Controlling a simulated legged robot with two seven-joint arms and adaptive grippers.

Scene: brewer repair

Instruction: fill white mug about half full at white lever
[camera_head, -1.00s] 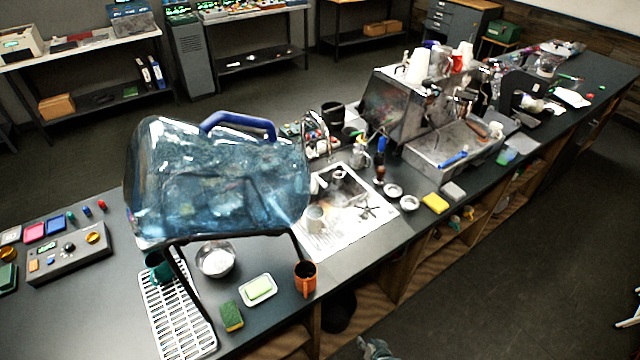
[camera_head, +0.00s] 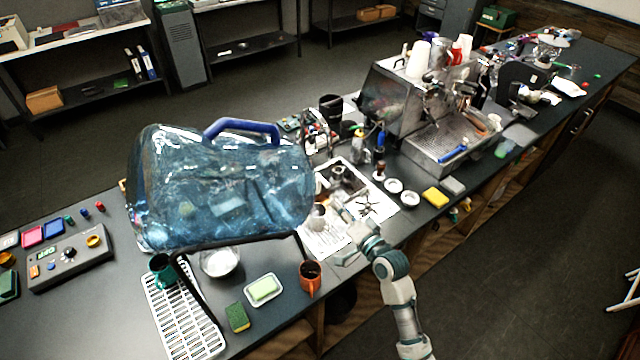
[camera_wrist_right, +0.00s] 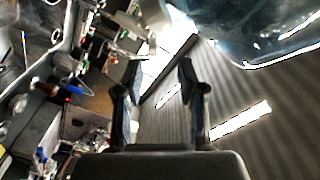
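A pale mug (camera_head: 317,218), apparently the white mug, stands upright on the white printed sheet (camera_head: 328,243), just right of the large blue water jug (camera_head: 225,190). The jug lies on its side in a dark stand with its blue handle on top. I cannot make out a white lever; the jug's right end is cluttered. My right gripper (camera_head: 348,236) is over the counter's front edge, right of the mug and apart from it. In the right wrist view its two fingers (camera_wrist_right: 159,70) are spread with nothing between them. My left gripper is not in view.
An orange mug (camera_head: 310,279), a soap dish (camera_head: 263,290), a sponge (camera_head: 237,317) and a metal bowl (camera_head: 220,262) stand in front of the jug. The espresso machine (camera_head: 395,105) stands farther right.

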